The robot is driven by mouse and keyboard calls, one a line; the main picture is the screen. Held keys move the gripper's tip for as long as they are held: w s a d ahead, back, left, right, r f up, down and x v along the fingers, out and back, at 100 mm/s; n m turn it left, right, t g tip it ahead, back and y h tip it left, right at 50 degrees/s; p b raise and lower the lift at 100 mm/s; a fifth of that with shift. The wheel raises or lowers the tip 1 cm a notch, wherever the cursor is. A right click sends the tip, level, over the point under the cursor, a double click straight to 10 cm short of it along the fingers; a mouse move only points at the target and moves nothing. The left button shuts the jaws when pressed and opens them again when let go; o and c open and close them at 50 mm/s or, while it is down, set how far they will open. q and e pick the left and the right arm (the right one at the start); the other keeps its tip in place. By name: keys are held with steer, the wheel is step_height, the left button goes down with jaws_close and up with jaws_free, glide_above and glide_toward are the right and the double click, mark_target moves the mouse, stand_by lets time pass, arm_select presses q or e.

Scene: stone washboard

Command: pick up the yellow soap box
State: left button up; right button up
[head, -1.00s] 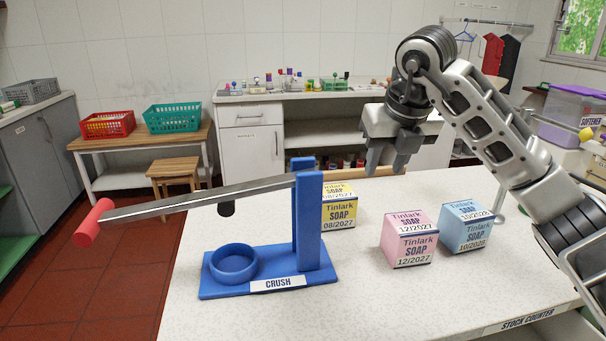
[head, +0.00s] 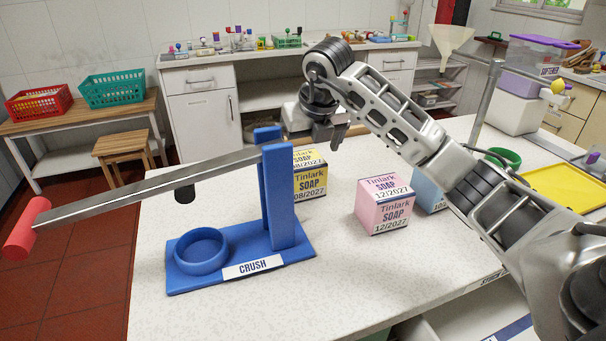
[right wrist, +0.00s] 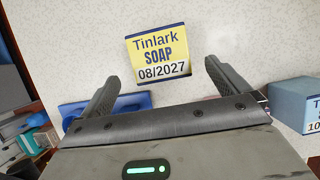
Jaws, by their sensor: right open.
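The yellow soap box (head: 311,181) stands on the counter just behind the blue crusher's post, which hides its left part in the head view. Its label reads Tinlark SOAP 08/2027. My right gripper (head: 328,140) is above and slightly behind the box, pointing down. In the right wrist view the yellow soap box (right wrist: 158,54) lies ahead, between and beyond the two open fingers (right wrist: 162,80). The fingers are apart and hold nothing. My left gripper is in neither view.
The blue crusher (head: 280,205) with its long grey lever (head: 140,189) stands left of the box. A pink soap box (head: 383,205) and a blue soap box (head: 428,190) stand to the right; my arm partly covers the blue one. A yellow tray (head: 565,187) lies far right.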

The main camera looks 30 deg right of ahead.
mark_target(303, 158)
steer(key=shift+w+p+x, duration=0.15)
steer(key=shift+p+x, duration=0.15)
steer(key=shift+x, duration=1.15)
steer(key=shift+w+p+x, duration=0.15)
steer(key=shift+p+x, duration=0.15)
steer(key=shift+x, duration=1.15)
steer(key=shift+r, duration=0.2)
steer(key=c, duration=1.2)
steer(key=shift+d+r, duration=0.1)
